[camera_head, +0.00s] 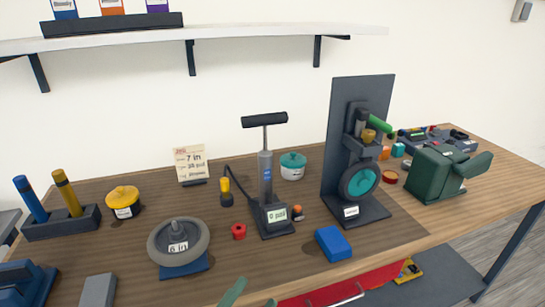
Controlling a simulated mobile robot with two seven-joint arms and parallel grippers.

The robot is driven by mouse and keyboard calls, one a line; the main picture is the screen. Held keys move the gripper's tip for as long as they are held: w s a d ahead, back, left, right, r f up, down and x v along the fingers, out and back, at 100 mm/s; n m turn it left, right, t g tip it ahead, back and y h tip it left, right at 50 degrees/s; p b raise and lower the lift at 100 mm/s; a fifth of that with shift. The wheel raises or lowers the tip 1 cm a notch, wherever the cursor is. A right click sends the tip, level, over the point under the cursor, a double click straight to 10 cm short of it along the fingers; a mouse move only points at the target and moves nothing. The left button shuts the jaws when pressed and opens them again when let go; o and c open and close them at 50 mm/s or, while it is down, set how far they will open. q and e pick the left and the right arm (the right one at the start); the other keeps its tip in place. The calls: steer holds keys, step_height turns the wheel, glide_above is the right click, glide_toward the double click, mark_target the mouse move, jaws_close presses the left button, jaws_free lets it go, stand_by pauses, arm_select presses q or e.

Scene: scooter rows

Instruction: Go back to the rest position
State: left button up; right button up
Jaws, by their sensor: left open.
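My left gripper (251,297) shows only as two green fingertips at the bottom edge of the head view, spread apart with nothing seen between them. It is in front of the workbench (130,240), near the bench's front edge. The rest of that gripper and arm is cut off by the frame. My right gripper is not in view. A wheel marked "6 in" (178,240) lies on a blue base left of the fingertips. A pump with a "0 psi" display (274,213) stands behind them. A blue block (333,243) lies to their right.
A dark upright stand (355,150) holds a small wheel. A green vise-like tool (437,172) stands at right. A yellow pot (123,201), a teal pot (293,166) and a sign card (191,163) stand further back. A red drawer (350,287) is below the bench front.

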arm_select(q)
steer(key=s+a+f+n+g+y, duration=0.1)
steer(key=a+f+n+y, duration=0.2)
steer(key=f+n, duration=0.15)
steer(key=s+a+f+n+y, duration=0.2)
steer(key=a+f+n+y, duration=0.15)
steer(key=f, duration=0.25)
steer(key=s+a+f+n+g+y, duration=0.2)
steer(key=s+a+f+n+g, duration=0.2)
steer(key=s+f, duration=0.5)
steer(key=s+a+f+n+g+y, duration=0.3)
steer(key=s+a+f, duration=0.3)
steer(key=s+f, duration=0.2)
steer(key=shift+s+f+n+g+p, duration=0.4)
steer(key=shift+f+n+g+p, duration=0.1)
steer(key=shift+g, duration=0.1)
